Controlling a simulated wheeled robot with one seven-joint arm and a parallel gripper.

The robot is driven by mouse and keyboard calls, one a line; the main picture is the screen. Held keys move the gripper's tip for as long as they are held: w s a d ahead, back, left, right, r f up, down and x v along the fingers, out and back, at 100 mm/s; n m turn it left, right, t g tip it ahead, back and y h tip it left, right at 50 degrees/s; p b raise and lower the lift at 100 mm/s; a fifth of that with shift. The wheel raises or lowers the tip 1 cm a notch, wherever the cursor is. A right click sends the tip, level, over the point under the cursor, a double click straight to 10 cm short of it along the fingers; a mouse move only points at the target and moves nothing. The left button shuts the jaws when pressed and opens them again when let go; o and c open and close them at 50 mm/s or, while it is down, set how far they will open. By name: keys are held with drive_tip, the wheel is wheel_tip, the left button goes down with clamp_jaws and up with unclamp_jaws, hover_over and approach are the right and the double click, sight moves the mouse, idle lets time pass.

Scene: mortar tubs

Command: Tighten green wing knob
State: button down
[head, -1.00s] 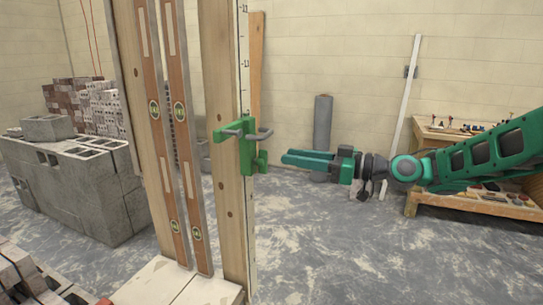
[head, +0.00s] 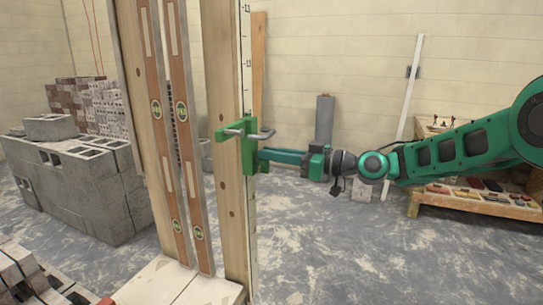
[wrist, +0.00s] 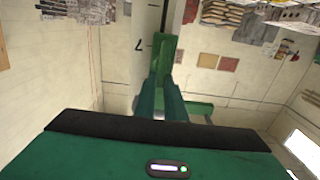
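The green clamp (head: 248,150) with grey pins sits on the wooden post at mid height in the head view. My gripper (head: 264,154) reaches in from the right, its fingertips at the clamp's right side, where the green wing knob was visible earlier. The knob itself is now hidden behind or between the fingers in the head view. In the wrist view my two green fingers (wrist: 162,85) point at a green piece (wrist: 167,55) of the clamp assembly just beyond them. I cannot tell whether they touch the knob or how far apart they are.
The wooden post (head: 226,220) carries two spirit levels (head: 174,130) on its left. A wooden bench (head: 470,201) with tools stands right. Concrete blocks (head: 95,190) stand left.

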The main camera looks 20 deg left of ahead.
drive_tip(key=shift+w, duration=0.15)
drive_tip(key=shift+m, duration=0.3)
drive_tip(key=shift+w+d+f+m, duration=0.1)
drive_tip(key=shift+w+f+m, duration=0.4)
drive_tip(key=shift+m, duration=2.45)
drive_tip(key=shift+w+d+f+m, duration=0.15)
drive_tip(key=shift+w+f+m, duration=0.35)
drive_tip(key=shift+m, duration=2.4)
drive_tip(key=shift+w+d+f+m, duration=0.1)
drive_tip(key=shift+w+f+m, duration=0.4)
drive_tip(key=shift+m, duration=2.45)
